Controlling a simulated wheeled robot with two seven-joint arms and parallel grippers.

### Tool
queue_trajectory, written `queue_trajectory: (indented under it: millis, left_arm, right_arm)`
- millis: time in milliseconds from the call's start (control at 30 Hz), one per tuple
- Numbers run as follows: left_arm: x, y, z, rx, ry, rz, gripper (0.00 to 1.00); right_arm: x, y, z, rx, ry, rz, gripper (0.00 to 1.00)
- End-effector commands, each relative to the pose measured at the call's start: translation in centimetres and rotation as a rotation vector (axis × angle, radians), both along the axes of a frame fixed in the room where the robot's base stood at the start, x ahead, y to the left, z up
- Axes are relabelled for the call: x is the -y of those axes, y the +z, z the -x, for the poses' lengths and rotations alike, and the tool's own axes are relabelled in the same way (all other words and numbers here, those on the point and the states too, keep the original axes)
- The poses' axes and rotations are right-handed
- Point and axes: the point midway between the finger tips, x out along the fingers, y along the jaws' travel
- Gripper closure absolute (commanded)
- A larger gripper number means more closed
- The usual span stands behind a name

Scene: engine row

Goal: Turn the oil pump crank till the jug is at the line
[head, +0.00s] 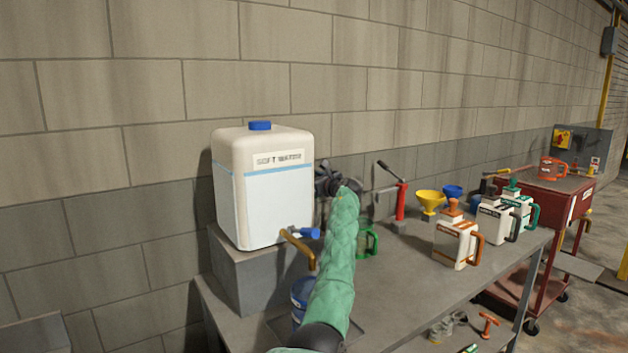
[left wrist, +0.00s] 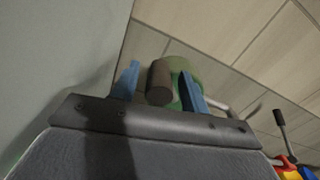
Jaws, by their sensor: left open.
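My left gripper (head: 336,180) is at the end of the green-sleeved arm, just right of the white tank, and it hides most of what is behind it. In the left wrist view its blue fingers (left wrist: 161,84) are open, on either side of a dark cylindrical grip (left wrist: 159,82), which looks like the crank handle. A gap shows on the grip's left; whether the right finger touches it, I cannot tell. A rounded green body (left wrist: 183,67), likely the pump, is behind it. A clear jug with a green handle (head: 374,243) stands on the bench, partly hidden by my arm. Its line and level cannot be made out.
The white tank (head: 275,205) with a tap (head: 298,248) stands on a block close at left. A red hand pump (head: 400,202), yellow funnel (head: 430,202) and orange-handled jug (head: 455,243) stand to the right. The bench (head: 405,275) front is clear. A red cart (head: 545,200) is farther right.

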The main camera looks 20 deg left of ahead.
Motion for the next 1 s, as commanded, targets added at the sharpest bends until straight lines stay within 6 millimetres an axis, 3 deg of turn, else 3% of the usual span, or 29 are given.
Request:
queue_trajectory:
  millis: [167,233,433,700,1000]
  left_arm:
    - [1.1,-0.2,0.8,0.001,-0.002,-0.001,0.55]
    - [2.0,-0.3,1.4,0.001,-0.002,0.0,0.55]
    - [4.2,-0.4,3.2,0.0,-0.002,0.0,0.55]
    - [6.0,-0.2,4.6,-0.001,-0.001,0.0,0.55]
    - [6.2,-0.1,4.7,-0.001,0.0,0.0,0.57]
  right_arm:
    - [0.2,0.2,0.2,-0.005,0.003,0.004,0.64]
    - [0.0,2.5,0.6,0.004,-0.005,-0.008,0.64]
    - [0.2,5.5,1.6,0.006,-0.004,-0.012,0.64]
    - [-0.5,4.8,1.2,0.025,0.004,-0.026,0.64]
    - [-0.6,4.8,1.2,0.026,0.004,-0.029,0.64]
